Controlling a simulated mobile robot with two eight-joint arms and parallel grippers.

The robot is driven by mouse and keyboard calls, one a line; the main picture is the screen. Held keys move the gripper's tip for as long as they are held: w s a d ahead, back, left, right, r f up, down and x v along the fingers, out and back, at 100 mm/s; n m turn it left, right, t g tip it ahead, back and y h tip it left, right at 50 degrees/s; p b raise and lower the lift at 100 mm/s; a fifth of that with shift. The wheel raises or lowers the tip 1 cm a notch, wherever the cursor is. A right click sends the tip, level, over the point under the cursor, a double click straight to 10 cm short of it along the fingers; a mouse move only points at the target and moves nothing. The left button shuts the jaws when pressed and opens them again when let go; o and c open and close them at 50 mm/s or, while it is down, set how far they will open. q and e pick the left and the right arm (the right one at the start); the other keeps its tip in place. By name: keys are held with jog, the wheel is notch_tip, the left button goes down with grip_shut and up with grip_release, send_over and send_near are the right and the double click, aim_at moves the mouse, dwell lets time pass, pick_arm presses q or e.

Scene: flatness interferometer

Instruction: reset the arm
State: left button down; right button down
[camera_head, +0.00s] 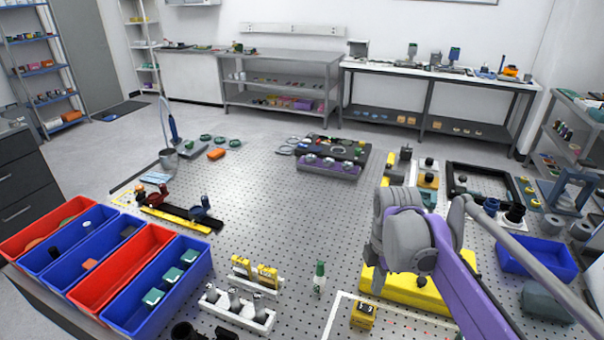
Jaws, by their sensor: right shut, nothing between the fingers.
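My right arm (445,270), purple and grey, comes in from the lower right over the perforated optical table (300,215). Its grey end is bent near the middle right, and the right gripper (378,282) points down beside a yellow block-like base (425,290). The gripper is shut and holds nothing. The fingertips are small and partly hidden by my wrist, and I cannot tell whether they touch the yellow base. My left gripper is not in view.
Red and blue bins (122,268) line the left edge. A white holder (238,310), a small green bottle (319,278) and a yellow block (363,315) stand in front. A blue tray (537,258) lies right of my arm. The table's middle is clear.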

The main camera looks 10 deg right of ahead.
jog(key=s+a+f+m+t, duration=0.1)
jog(key=s+a+f+m, duration=0.1)
jog(key=s+f+m, duration=0.1)
jog(key=s+a+f+m+t, duration=0.2)
jog(key=s+m, duration=0.3)
jog(key=m, duration=0.3)
jog(key=s+a+f+m+t, duration=0.2)
jog(key=s+f+m, duration=0.1)
jog(key=s+m, duration=0.2)
jog(key=shift+s+a+f, duration=0.1)
jog(key=shift+a+f, duration=0.15)
jog(key=shift+f, duration=0.15)
jog(key=shift+s+a+f+m+t, duration=0.15)
jog(key=shift+s+f+m+t, duration=0.25)
jog(key=shift+m, duration=0.4)
